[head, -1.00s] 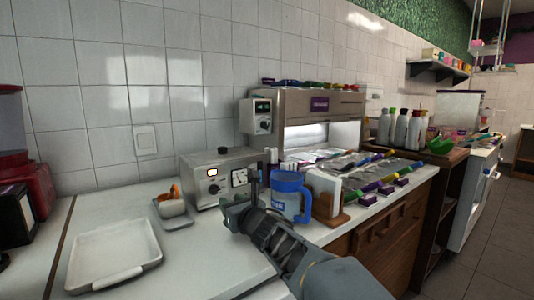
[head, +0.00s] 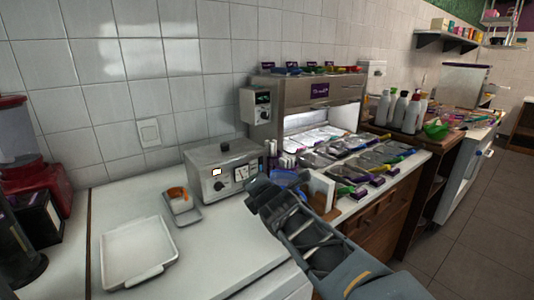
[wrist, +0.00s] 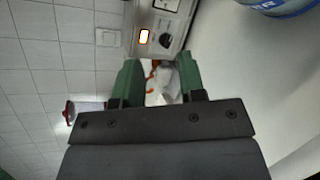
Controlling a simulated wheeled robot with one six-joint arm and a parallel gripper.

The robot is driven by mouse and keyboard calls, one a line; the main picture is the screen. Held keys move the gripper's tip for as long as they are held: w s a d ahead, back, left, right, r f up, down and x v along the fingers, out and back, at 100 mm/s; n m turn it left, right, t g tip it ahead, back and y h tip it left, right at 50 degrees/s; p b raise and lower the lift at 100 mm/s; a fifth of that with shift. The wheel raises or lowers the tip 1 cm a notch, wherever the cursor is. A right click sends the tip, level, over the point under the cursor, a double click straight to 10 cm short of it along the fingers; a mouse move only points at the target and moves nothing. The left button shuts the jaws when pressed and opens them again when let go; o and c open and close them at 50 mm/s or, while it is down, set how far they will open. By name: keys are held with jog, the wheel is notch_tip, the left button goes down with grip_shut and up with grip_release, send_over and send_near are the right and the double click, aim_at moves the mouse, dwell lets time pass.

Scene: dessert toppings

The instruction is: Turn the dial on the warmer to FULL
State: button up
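The warmer (head: 235,160) is a grey metal box on the white counter, with a lit switch, a gauge and a small dark dial (head: 220,186) on its front. The dial's setting is too small to read. In the wrist view the warmer's front (wrist: 168,27) shows at the top, with the lit switch (wrist: 144,37) just beyond my fingers. My gripper (wrist: 159,68) is open, with nothing held between its green fingers. In the head view my gripper (head: 260,187) is in front of the warmer's right side, apart from the dial.
A blue jug (head: 290,179) stands right of the warmer, partly hidden by my arm; it also shows in the wrist view (wrist: 285,6). A small dish (head: 182,205) with orange contents and a white tray (head: 138,252) lie to the left.

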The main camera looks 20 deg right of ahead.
jog(key=s+r+m+g+p, duration=0.4)
jog(key=s+r+m+p, duration=0.2)
jog(key=m+p, duration=0.6)
jog(key=shift+s+a+r+g+h, duration=0.3)
jog(key=shift+s+a+r+g, duration=0.1)
jog(key=shift+r, duration=0.1)
jog(key=s+a+f+m+g+y+p, duration=0.2)
jog(key=s+a+f+m+g, duration=0.3)
jog(key=s+m, duration=0.4)
jog(key=shift+s+f+m+g+y, duration=0.2)
jog(key=shift+f+m+g+y, duration=0.1)
jog(key=shift+f+m+g, duration=0.45)
